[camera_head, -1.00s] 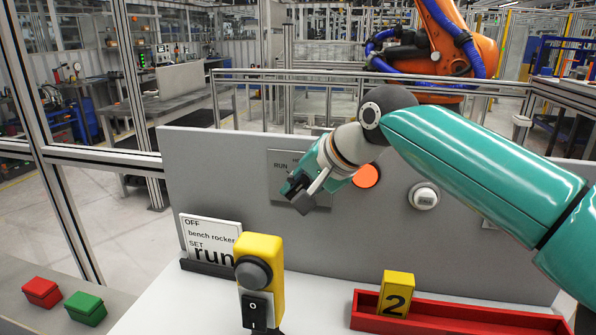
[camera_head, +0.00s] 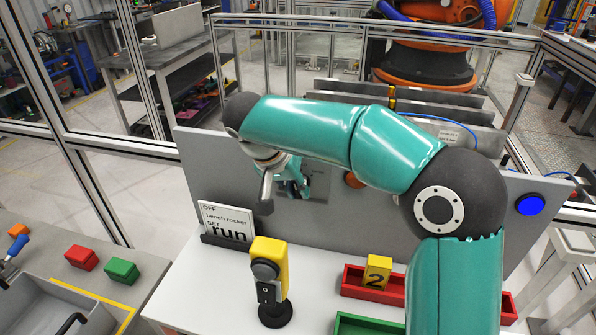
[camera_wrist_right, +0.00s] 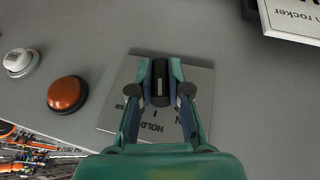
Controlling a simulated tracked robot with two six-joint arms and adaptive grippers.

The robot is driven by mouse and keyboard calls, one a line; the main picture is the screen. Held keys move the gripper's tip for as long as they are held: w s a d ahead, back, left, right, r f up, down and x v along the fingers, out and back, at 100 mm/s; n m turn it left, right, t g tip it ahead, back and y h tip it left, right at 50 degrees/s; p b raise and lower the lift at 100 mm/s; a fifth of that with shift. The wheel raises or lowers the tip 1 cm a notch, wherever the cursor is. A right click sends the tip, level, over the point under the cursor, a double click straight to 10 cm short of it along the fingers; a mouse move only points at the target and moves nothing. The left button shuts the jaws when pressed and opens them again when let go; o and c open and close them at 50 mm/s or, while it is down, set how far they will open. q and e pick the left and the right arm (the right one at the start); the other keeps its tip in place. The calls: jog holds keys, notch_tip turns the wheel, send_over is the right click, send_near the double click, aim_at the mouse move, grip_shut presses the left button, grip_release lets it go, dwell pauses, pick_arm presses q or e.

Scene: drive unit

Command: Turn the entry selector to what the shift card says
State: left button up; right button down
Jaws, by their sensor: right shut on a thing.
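The entry selector (camera_wrist_right: 160,84) is a dark knob with a pale line on a grey plate (camera_wrist_right: 120,112). Upside down in the right wrist view, the plate reads HOLD, with other lettering partly covered. My right gripper (camera_wrist_right: 160,90) is shut on the knob, one finger on each side. In the head view my right gripper (camera_head: 292,188) is at the plate (camera_head: 320,178) on the grey panel, partly hidden by my arm. The white shift card (camera_head: 227,222) stands left of it and reads OFF, bench rocker, SET run. My left gripper is not in view.
An orange button (camera_head: 353,180) is beside the plate; a white knob (camera_wrist_right: 18,62) is farther along. A yellow post with a black rocker (camera_head: 268,292) stands before the card. A red tray (camera_head: 355,282) holds a yellow block (camera_head: 377,272) marked 2. A blue button (camera_head: 530,205) is far right.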

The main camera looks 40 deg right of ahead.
jog(key=g+h+p, duration=0.2)
jog(key=p, duration=0.1)
jog(key=shift+w+a+r+n+g, duration=0.1)
jog(key=shift+w+a+n+g, duration=0.1)
jog(key=shift+n+g, duration=0.15)
jog(key=shift+f+n+g+h+p, duration=0.2)
jog(key=shift+n+g+h+p, duration=0.25)
jog(key=shift+g+h+p, duration=0.55)
jog(key=shift+h, duration=0.4)
jog(key=c, duration=1.1)
grip_release()
jog(key=shift+w+f, duration=0.1)
